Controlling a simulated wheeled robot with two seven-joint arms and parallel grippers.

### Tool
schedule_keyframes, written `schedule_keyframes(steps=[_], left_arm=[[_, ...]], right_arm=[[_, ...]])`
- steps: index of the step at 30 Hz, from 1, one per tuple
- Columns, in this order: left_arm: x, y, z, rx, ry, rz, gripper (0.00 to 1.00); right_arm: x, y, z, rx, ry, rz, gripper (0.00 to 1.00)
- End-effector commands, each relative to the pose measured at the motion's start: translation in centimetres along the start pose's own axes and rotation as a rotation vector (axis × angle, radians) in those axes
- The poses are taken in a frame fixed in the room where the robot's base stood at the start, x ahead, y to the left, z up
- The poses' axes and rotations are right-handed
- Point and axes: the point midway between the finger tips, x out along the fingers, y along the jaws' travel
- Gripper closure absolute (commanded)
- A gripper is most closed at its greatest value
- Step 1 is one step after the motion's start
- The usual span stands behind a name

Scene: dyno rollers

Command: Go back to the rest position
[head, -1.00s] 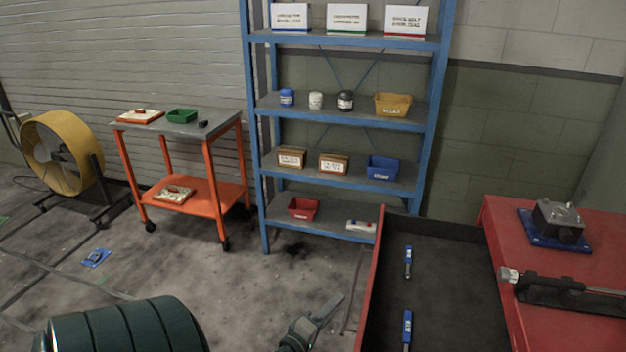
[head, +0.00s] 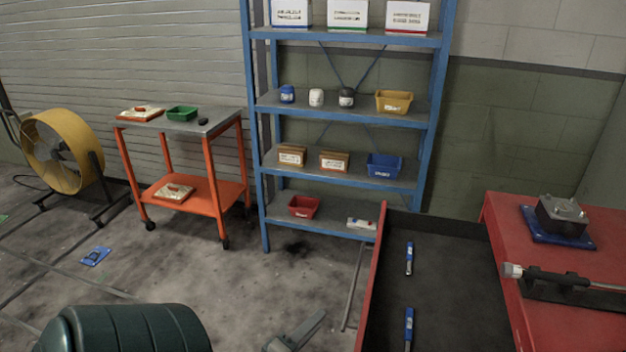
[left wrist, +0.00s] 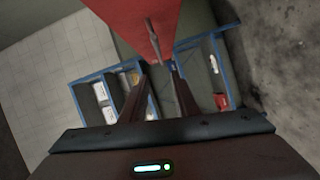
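My left gripper (head: 303,328) shows only in part at the bottom edge of the head view, over the floor left of the open drawer. In the left wrist view its two dark fingers (left wrist: 157,78) stand apart, with nothing held between them. A red panel (left wrist: 145,18) and the blue shelf lie beyond the fingers in that view. My right gripper is in neither view.
A red-walled drawer (head: 440,310) with a dark liner holds two blue-handled tools (head: 409,259). A red bench (head: 500,230) stands at right. A blue shelf (head: 262,195), an orange cart (head: 222,188) and a yellow fan (head: 58,150) stand behind.

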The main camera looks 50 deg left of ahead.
Motion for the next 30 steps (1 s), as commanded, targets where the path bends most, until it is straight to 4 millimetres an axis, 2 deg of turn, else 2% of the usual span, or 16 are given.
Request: schedule_keyframes(steps=[11,14,17,20,23,26,30], left_arm=[[0.0,-0.1,0.0,0.002,-0.001,-0.002,0.72],[0.0,-0.8,0.3,0.018,-0.006,-0.013,0.72],[0.0,-2.7,1.1,0.065,-0.021,-0.041,0.72],[-0.1,-5.8,2.5,0.148,-0.051,-0.089,0.72],[-0.7,-10.3,4.6,0.263,-0.103,-0.156,0.72],[-1.7,-15.5,7.3,0.402,-0.181,-0.233,0.72],[-4.3,-23.0,11.5,0.606,-0.324,-0.337,0.72]], right_arm=[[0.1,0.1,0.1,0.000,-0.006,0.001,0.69],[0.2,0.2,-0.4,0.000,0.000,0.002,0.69],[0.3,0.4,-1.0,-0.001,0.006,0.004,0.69],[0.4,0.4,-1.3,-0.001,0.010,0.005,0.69],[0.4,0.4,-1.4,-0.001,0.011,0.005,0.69],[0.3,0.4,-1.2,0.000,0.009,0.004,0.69],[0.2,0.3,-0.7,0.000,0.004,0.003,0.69]])
